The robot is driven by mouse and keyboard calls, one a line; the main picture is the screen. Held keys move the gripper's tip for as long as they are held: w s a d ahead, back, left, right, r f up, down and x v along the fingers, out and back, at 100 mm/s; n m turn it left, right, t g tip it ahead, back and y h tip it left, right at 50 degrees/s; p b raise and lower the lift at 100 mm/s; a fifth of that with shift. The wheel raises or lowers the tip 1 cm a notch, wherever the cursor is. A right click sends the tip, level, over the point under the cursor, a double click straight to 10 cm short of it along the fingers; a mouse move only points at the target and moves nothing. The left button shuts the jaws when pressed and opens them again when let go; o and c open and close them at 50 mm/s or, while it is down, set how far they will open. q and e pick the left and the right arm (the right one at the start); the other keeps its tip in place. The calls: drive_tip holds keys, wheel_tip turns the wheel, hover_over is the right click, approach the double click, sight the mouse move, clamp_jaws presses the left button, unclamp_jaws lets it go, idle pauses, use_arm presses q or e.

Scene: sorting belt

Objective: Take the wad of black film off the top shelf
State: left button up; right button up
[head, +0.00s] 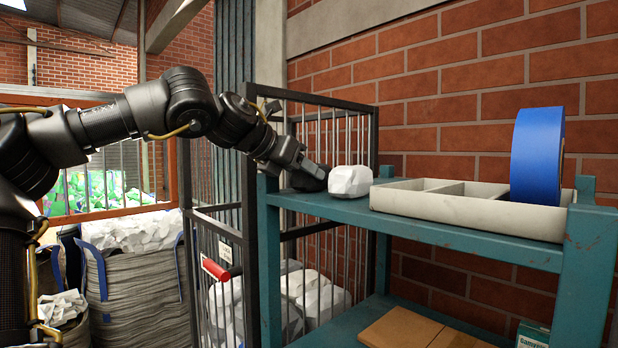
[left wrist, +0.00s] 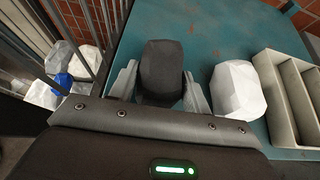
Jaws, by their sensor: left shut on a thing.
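The wad of black film (left wrist: 162,70) is a dark, rounded lump between the two fingers of my left gripper (left wrist: 160,92) in the left wrist view. In the head view the left gripper (head: 308,172) reaches in from the left over the left end of the teal top shelf (head: 345,208). The black wad (head: 310,181) shows there only as a dark patch at the fingers. The gripper is shut on the wad. I cannot tell whether the wad touches the shelf. My right gripper is out of view.
A white lump (head: 350,181) sits just right of the gripper, close to the fingers. A pale divided tray (head: 450,205) and a blue roll (head: 537,155) stand further right. A barred cage (head: 335,140) borders the shelf on the left. Cardboard (head: 415,330) lies on the lower shelf.

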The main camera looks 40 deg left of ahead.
use_arm(q)
drive_tip(key=shift+a+r+b, duration=0.1)
drive_tip(key=shift+r+b, duration=0.3)
drive_tip(key=shift+b, duration=0.2)
drive_tip(key=r, duration=0.1)
drive_tip(key=r+b, duration=0.1)
drive_tip(key=shift+s+r+b, duration=0.3)
drive_tip(key=shift+s+r, duration=0.05)
drive_tip(key=shift+r, duration=0.05)
drive_tip(key=s+d+r, duration=0.2)
drive_tip(key=s+r, duration=0.7)
drive_tip(key=s, duration=0.4)
drive_tip(key=shift+d+r, duration=0.2)
